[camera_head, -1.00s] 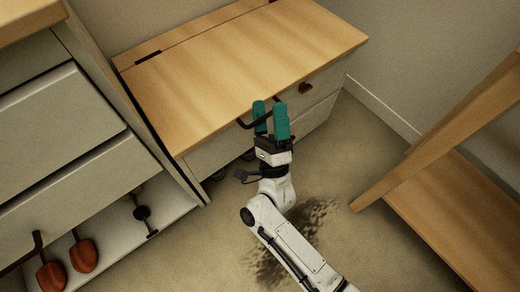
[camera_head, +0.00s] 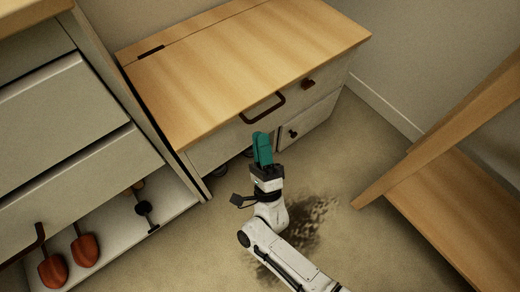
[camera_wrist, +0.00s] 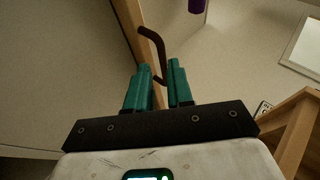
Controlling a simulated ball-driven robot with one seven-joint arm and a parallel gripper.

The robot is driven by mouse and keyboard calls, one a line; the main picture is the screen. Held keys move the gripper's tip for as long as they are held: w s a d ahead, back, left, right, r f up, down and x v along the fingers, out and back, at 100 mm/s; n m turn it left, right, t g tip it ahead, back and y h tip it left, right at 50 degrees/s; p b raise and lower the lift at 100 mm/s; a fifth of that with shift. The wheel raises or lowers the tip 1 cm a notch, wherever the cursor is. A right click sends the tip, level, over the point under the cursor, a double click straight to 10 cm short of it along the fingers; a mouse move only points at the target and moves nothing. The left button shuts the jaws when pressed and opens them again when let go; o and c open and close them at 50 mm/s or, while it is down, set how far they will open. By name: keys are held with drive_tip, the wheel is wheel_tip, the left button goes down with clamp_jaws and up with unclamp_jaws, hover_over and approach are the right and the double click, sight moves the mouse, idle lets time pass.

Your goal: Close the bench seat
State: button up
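The bench seat (camera_head: 245,65) is a wooden lid on a pale cabinet, against the wall at the upper middle of the head view. It lies down flat; I cannot tell whether a small gap remains under its front edge. A dark bar handle (camera_head: 266,108) is at its front; the handle also shows in the wrist view (camera_wrist: 152,42). My gripper (camera_head: 260,135), with teal fingers, is just below and in front of the handle, apart from it and empty. In the wrist view the fingers (camera_wrist: 160,65) stand apart with a narrow gap between them.
The bench front has a dark knob (camera_head: 308,84) and a lower door (camera_head: 305,123). A drawer cabinet (camera_head: 65,110) stands at the left, with red-brown shoe-like objects (camera_head: 85,250) at its foot. Wooden furniture (camera_head: 460,215) stands at the right. Floor between is clear, with a dark stain (camera_head: 310,225).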

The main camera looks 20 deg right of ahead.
drive_tip(key=shift+s+a+f, duration=0.1)
drive_tip(key=shift+s+f, duration=0.05)
drive_tip(key=shift+f, duration=0.35)
drive_tip(key=shift+s+a+f, duration=0.1)
drive_tip(key=shift+f, duration=0.4)
drive_tip(key=shift+d, duration=0.1)
